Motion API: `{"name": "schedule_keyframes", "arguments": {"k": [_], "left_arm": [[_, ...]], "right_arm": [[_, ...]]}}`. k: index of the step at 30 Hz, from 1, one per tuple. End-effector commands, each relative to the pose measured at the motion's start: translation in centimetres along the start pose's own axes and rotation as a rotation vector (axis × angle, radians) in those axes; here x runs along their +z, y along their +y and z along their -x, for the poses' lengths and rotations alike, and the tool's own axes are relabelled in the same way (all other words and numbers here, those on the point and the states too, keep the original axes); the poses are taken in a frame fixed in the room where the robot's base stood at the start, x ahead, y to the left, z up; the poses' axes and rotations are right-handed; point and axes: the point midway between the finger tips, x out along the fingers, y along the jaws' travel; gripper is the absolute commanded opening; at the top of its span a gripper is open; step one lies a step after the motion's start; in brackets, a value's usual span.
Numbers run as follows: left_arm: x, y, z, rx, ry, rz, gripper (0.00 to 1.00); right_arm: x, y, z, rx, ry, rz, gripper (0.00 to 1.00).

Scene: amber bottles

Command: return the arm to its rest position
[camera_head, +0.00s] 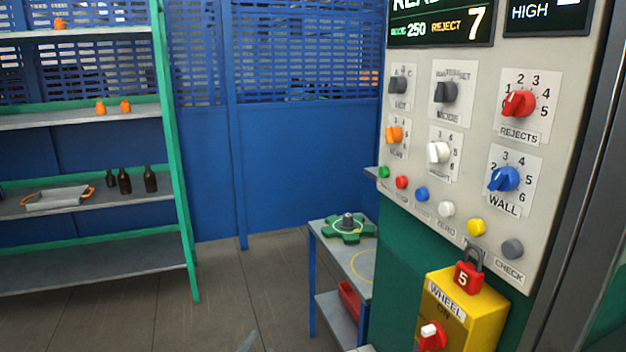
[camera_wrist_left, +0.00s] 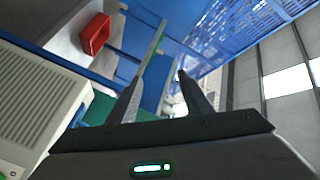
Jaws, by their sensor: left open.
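My left gripper (camera_wrist_left: 161,74) shows in the left wrist view with its two dark fingers apart and nothing between them. In the head view only a small grey piece (camera_head: 247,343) shows at the bottom edge, probably the tip of my left gripper. It is over the floor, apart from the shelf and the small table. The rest of the left arm is out of the head view. My right gripper is not in view.
A control panel (camera_head: 470,170) with knobs and buttons stands at right, above a yellow box (camera_head: 479,312) with a red padlock (camera_head: 469,279). A small table (camera_head: 327,250) holds a green wheel (camera_head: 348,230). A shelf (camera_head: 90,267) with dark bottles (camera_head: 150,179) is at left. Open floor lies between.

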Motion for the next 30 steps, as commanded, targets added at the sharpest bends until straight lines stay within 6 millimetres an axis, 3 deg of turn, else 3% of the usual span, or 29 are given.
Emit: {"name": "schedule_keyframes", "arguments": {"k": [1,6,11,15,24,30], "left_arm": [[2.0,2.6,1.6,0.030,-0.055,0.058,0.45],[7.4,10.1,7.1,0.115,-0.231,0.238,0.45],[11.4,16.9,13.4,0.188,-0.397,0.394,0.45],[14.1,22.7,19.6,0.246,-0.543,0.522,0.45],[16.9,33.6,34.5,0.351,-0.855,0.768,0.45],[16.9,37.9,41.9,0.393,-1.003,0.876,0.45]], "right_arm": [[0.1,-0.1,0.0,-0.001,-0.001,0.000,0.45],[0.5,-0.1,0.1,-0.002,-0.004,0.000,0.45],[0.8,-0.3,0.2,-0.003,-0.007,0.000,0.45],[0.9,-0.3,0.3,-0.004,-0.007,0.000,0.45],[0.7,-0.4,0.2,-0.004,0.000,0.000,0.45],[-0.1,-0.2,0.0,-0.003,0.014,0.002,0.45]]}}
